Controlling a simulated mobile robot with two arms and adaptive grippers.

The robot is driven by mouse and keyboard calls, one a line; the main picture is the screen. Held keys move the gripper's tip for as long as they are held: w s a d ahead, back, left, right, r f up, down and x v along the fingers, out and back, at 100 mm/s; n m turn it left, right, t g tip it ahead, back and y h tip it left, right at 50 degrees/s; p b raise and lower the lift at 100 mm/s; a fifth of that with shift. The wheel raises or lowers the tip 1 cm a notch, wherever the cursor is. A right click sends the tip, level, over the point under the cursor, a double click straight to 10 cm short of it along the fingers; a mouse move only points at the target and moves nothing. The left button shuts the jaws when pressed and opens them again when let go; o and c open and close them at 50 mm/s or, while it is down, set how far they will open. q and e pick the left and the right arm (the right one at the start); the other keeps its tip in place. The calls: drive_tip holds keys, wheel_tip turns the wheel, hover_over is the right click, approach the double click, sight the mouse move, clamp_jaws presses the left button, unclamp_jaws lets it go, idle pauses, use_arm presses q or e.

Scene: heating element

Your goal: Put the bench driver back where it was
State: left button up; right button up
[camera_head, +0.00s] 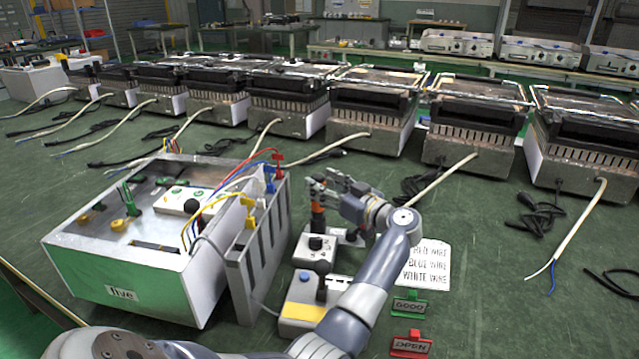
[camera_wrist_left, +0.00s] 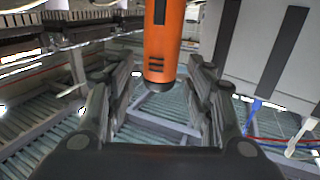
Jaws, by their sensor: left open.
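The bench driver, with an orange and black body, shows small in the head view (camera_head: 318,209), upright over a grey stand with a black knob (camera_head: 316,243). I cannot tell whether it rests in the stand. In the left wrist view the orange driver (camera_wrist_left: 162,50) hangs into the picture between the fingers. My left gripper (camera_head: 326,190) is at the driver's upper part, and in the wrist view its jaws (camera_wrist_left: 160,95) are open, with a gap on each side of the driver. My right gripper is not in view.
A white test box (camera_head: 130,280) and a grey rack with wire clips (camera_head: 262,250) stand left of the gripper. A wire label sheet (camera_head: 428,264), GOOD sign (camera_head: 409,306) and OPEN sign (camera_head: 410,344) lie right. Heaters (camera_head: 375,100) line the back.

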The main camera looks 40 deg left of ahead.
use_arm(q)
drive_tip(key=d+p, duration=0.1)
drive_tip(key=d, duration=0.9)
drive_tip(key=shift+s+r, duration=0.2)
drive_tip(key=shift+s, duration=0.25)
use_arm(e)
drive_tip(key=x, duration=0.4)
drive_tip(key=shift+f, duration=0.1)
